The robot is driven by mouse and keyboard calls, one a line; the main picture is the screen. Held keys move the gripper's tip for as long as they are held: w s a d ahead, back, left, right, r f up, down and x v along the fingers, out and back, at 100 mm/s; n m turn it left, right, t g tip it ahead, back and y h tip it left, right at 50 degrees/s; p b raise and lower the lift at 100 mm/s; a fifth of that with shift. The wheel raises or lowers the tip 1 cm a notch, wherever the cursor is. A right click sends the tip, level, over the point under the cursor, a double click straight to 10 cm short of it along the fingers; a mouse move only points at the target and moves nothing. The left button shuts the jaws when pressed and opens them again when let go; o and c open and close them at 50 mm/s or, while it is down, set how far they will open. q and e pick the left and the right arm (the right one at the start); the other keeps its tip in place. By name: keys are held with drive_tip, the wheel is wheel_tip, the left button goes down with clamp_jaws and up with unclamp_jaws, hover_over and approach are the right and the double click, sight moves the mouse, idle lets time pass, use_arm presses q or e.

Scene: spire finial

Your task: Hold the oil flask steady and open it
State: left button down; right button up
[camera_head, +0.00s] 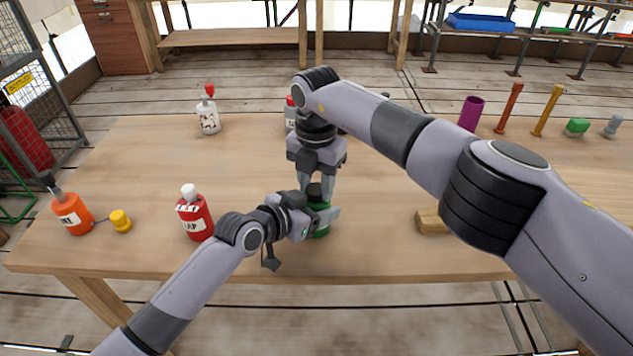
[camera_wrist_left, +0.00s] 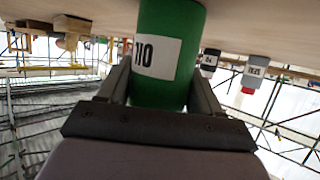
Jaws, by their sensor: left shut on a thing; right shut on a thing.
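The oil flask (camera_head: 322,232) is a green cylinder with a black cap (camera_head: 314,192), upright on the table near its front edge. In the left wrist view the green flask (camera_wrist_left: 170,45) appears upside down, with its white label showing. My left gripper (camera_head: 321,215) comes in from the left, low down, and is shut on the flask body. My right gripper (camera_head: 315,187) reaches down from above and is shut on the black cap. The fingers hide parts of the cap and body. I cannot tell whether the cap has turned.
A red bottle (camera_head: 194,218) stands left of the flask. An orange bottle (camera_head: 71,214) and yellow piece (camera_head: 120,221) are farther left. White bottles (camera_head: 208,117) stand behind. A purple cylinder (camera_head: 471,113) stands back right.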

use_arm(q)
drive_tip(key=shift+s+d, duration=0.1)
drive_tip(key=shift+d, duration=0.05)
use_arm(e)
drive_tip(key=n, duration=0.7)
drive_tip(key=shift+a+r, duration=0.1)
drive_tip(key=o, duration=1.2)
drive_tip(key=shift+c, duration=0.2)
